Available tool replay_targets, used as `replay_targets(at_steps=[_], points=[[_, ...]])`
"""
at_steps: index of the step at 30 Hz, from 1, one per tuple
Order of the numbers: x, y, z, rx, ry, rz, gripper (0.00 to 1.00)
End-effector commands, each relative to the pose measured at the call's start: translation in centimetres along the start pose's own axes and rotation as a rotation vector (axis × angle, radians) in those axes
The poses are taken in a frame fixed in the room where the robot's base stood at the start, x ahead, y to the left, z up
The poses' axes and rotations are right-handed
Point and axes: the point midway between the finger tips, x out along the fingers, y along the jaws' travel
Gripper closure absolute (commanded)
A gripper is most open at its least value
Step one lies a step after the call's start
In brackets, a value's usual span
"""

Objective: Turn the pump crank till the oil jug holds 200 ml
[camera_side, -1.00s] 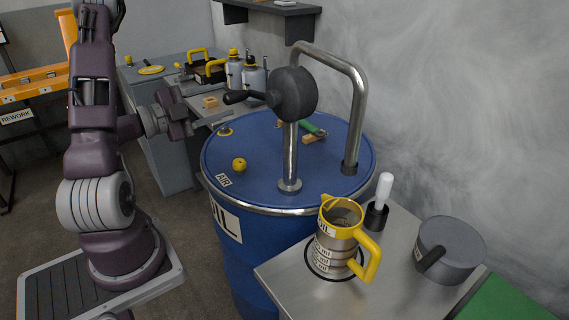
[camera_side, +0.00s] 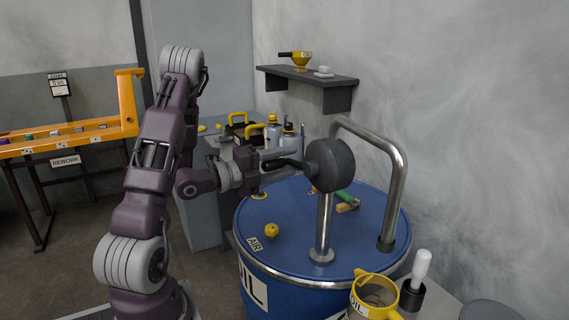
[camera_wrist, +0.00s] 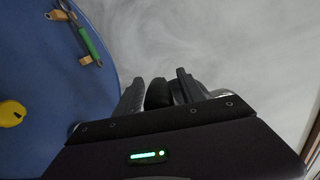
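The pump (camera_side: 330,165) stands on a blue drum (camera_side: 290,220), its dark crank handle (camera_side: 287,162) pointing left. My gripper (camera_side: 283,158) is at the handle, its fingers on either side of it. In the wrist view, a dark rounded piece, apparently the handle (camera_wrist: 158,95), sits between the two spread fingers (camera_wrist: 162,85); a gap seems to show on its right side. The pump's spout pipe (camera_side: 385,150) bends down to the drum top at right. The yellow-rimmed oil jug (camera_side: 362,307) is cut off by the bottom edge; its oil level cannot be read.
A green-handled tool (camera_side: 345,197) and a yellow knob (camera_side: 271,230) are on the drum top. A white-handled tool (camera_side: 422,268) stands in a dark holder beside the jug. A wall shelf (camera_side: 305,75) hangs behind.

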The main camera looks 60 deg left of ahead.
Motion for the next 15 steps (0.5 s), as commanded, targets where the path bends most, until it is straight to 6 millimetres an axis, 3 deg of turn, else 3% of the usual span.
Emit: replay_targets(at_steps=[1, 6, 7, 15], points=[[-0.01, 0.01, 0.0, 0.0, 0.0, 0.0, 0.64], [-0.03, 0.01, 0.0, -0.001, 0.0, 0.0, 0.97], [-0.03, 0.01, 0.0, -0.001, 0.0, 0.0, 1.0], [-0.04, 0.01, -0.01, -0.001, 0.0, 0.0, 1.0]])
